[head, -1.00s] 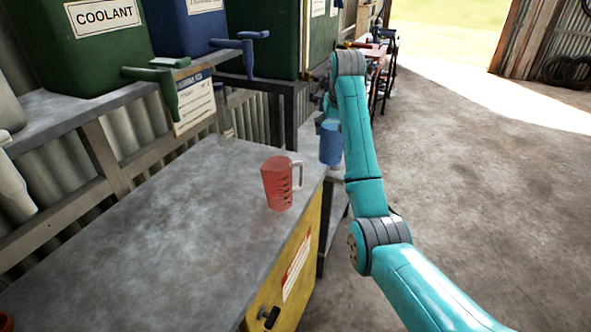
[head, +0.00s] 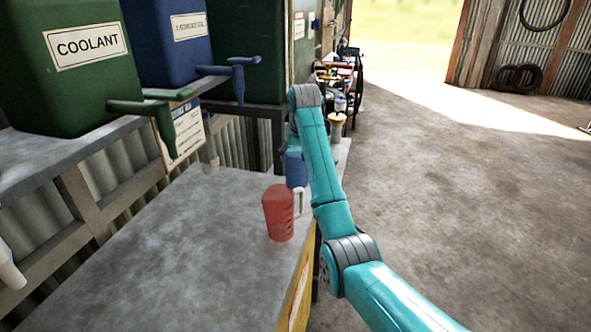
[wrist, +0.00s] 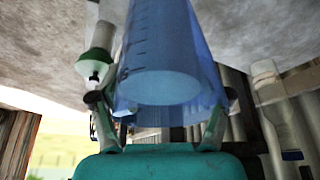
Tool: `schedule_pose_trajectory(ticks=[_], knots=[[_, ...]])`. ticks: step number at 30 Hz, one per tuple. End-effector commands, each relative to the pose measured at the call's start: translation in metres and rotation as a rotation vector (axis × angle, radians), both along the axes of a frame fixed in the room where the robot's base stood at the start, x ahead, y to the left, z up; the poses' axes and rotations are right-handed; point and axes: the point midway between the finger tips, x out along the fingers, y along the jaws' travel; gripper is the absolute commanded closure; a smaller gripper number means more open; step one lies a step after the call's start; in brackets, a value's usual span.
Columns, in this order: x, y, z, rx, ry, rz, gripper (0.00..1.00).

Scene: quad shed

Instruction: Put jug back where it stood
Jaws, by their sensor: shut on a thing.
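A translucent blue jug (head: 296,170) is held at the end of my arm, past the far right part of the bench. In the wrist view the blue jug (wrist: 165,60) fills the middle, between the two fingers of my gripper (wrist: 158,115), which is shut on it. In the head view my arm partly hides the gripper and the jug's right side. In the picture the blue jug appears just behind the red one; I cannot tell the gap.
A green coolant tank (head: 70,90) and a blue tank (head: 165,50) with taps stand on a shelf at left. A yellow-topped container (head: 338,122) is beyond my arm. A white bottle (wrist: 270,100) shows in the wrist view. The floor (head: 460,210) at right is open.

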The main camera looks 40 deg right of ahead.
Motion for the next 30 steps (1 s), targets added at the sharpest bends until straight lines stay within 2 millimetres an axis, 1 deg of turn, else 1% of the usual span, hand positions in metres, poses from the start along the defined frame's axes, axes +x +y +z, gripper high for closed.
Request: schedule_pose_trajectory(ticks=[5, 9, 13, 24, 25, 27, 30], knots=[[0.000, 0.000, -0.011, -0.002, -0.004, 0.000, 0.90], [0.000, 0.000, -0.029, -0.001, -0.002, 0.000, 0.90], [0.000, 0.000, -0.041, -0.002, -0.004, 0.000, 0.90], [0.001, 0.000, -0.045, -0.002, -0.004, 0.000, 0.90], [0.000, 0.000, -0.046, -0.001, -0.002, 0.000, 0.16], [0.000, 0.000, -0.046, -0.001, -0.002, 0.000, 0.00], [0.000, 0.000, -0.046, -0.001, -0.002, 0.000, 0.00]])
